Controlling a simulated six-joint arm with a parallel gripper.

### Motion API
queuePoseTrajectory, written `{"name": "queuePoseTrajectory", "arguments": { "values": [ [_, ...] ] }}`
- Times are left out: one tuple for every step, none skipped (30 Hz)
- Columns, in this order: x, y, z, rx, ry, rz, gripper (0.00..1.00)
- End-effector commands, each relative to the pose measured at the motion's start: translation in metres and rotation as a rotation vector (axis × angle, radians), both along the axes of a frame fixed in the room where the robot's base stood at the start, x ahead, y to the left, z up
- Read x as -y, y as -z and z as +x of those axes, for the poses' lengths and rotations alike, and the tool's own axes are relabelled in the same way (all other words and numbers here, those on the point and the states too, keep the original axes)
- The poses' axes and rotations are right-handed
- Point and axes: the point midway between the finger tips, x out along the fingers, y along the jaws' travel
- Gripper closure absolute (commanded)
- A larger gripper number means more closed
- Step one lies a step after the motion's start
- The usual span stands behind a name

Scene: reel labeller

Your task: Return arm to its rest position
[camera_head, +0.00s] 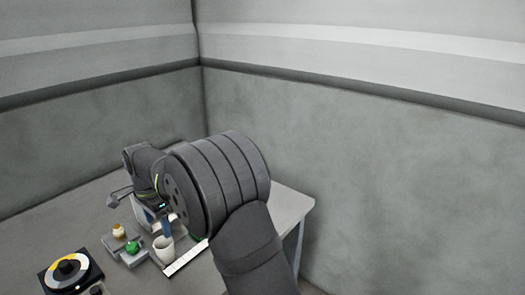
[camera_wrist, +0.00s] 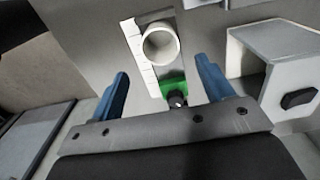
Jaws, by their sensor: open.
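My gripper (camera_head: 160,219) shows in the head view beyond my dark arm, its blue fingers pointing down over the table. In the wrist view my gripper (camera_wrist: 163,83) has its two blue fingers wide apart. Nothing is held between them. A green block (camera_wrist: 172,77) with a black knob sits just below the cup in that view, in line with the gap. Whether the fingers touch anything below cannot be told. My arm hides part of the table.
The grey table (camera_head: 292,205) also carries a black unit with a yellow and white disc (camera_head: 66,270) at front left, and small yellow (camera_head: 118,231) and green (camera_head: 132,247) items. A white box (camera_wrist: 255,50) with a black knob stands right in the wrist view. Walls rise behind the table.

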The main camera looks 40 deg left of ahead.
Motion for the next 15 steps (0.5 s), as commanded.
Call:
{"name": "queuePoseTrajectory", "arguments": {
  "values": [
    [0.000,0.009,0.000,-0.001,0.000,-0.002,0.27],
    [0.000,0.014,0.000,-0.001,0.000,-0.003,0.27],
    [0.001,0.022,0.000,-0.001,0.000,-0.003,0.27],
    [0.001,0.028,0.000,-0.001,0.000,-0.003,0.27],
    [0.001,0.034,0.000,-0.001,0.000,-0.004,0.27],
    [0.000,0.042,0.000,-0.001,0.000,-0.003,0.27],
    [0.000,0.048,0.000,-0.001,0.000,-0.003,0.27],
    [0.000,0.054,0.000,-0.001,0.000,-0.003,0.27],
    [0.001,0.062,0.000,-0.001,0.000,-0.003,0.27],
    [0.000,0.068,0.000,-0.001,0.000,-0.003,0.27],
    [0.000,0.074,0.000,-0.001,0.000,-0.002,0.27],
    [0.001,0.082,0.000,-0.001,-0.001,-0.002,0.27],
    [0.000,0.088,0.000,-0.001,-0.001,-0.002,0.27],
    [0.000,0.094,0.000,-0.001,-0.001,-0.003,0.27],
    [0.000,0.102,0.000,-0.001,-0.001,-0.002,0.27]
  ]
}}
